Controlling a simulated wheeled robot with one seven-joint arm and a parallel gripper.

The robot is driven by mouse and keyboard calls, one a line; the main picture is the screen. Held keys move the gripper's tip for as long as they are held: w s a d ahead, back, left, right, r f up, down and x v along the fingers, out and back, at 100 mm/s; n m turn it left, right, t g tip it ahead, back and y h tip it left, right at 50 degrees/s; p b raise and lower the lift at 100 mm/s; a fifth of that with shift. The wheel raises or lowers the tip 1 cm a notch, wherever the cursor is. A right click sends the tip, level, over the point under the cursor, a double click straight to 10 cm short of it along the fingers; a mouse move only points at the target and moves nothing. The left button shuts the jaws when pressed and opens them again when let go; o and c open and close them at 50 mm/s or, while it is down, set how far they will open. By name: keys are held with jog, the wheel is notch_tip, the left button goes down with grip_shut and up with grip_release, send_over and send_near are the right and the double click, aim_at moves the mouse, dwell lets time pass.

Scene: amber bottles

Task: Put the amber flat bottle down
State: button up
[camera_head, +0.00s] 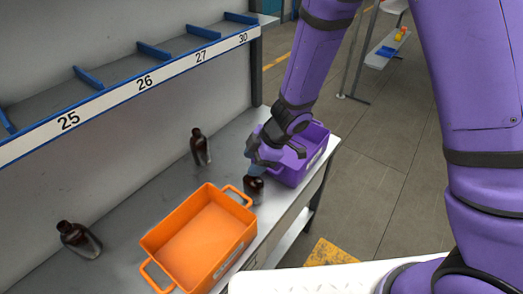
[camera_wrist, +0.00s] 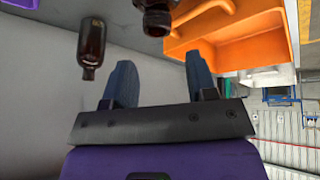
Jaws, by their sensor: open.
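A dark amber bottle (camera_head: 254,188) stands on the grey bench between the two crates, just below my gripper (camera_head: 257,169). Its upper part is partly hidden by my fingers in the head view. In the wrist view, my blue fingers (camera_wrist: 160,72) are spread apart with nothing between them. A dark bottle neck (camera_wrist: 156,16) shows beyond them at the top edge, its body cut off. A second amber bottle (camera_head: 200,147) stands farther back near the wall. A third bottle (camera_head: 80,240) is at the left and looks tilted. I cannot tell their flatness clearly.
An orange crate (camera_head: 157,243) sits on the bench left of my gripper, close to the near bottle. A purple crate (camera_head: 318,155) stands to the right behind my gripper. A numbered shelf (camera_head: 144,82) runs above the bench. Bare bench lies between the back bottles.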

jog(key=shift+v, duration=2.35)
jog(key=w+d+r+m+t+h, duration=0.2)
jog(key=w+d+r+m+t, duration=0.15)
jog(key=d+r, duration=0.45)
jog(key=w+d+r+m+t+h, duration=0.2)
jog(key=w+d+r+m+t, duration=0.25)
jog(key=r, duration=0.55)
jog(key=s+d+r+m+g+h, duration=0.1)
jog(key=s+d+r+m, duration=0.4)
jog(key=s+d, duration=0.3)
jog(key=s+d+r+m+g+h, duration=0.1)
jog(key=s+d+r+m+h, duration=0.1)
jog(key=s+d+r+m, duration=0.3)
jog(key=s+d+r, duration=0.1)
jog(key=s+d, duration=0.2)
jog(key=s, duration=0.3)
jog(key=shift+s+m+h, duration=0.25)
jog(key=shift+m+h, duration=0.05)
jog(key=shift+o, duration=0.6)
jog(key=s+a+m+g+y, duration=0.1)
jog(key=s, duration=0.6)
jog(key=shift+r+m+y, duration=0.2)
jog(key=shift+m+y, duration=0.1)
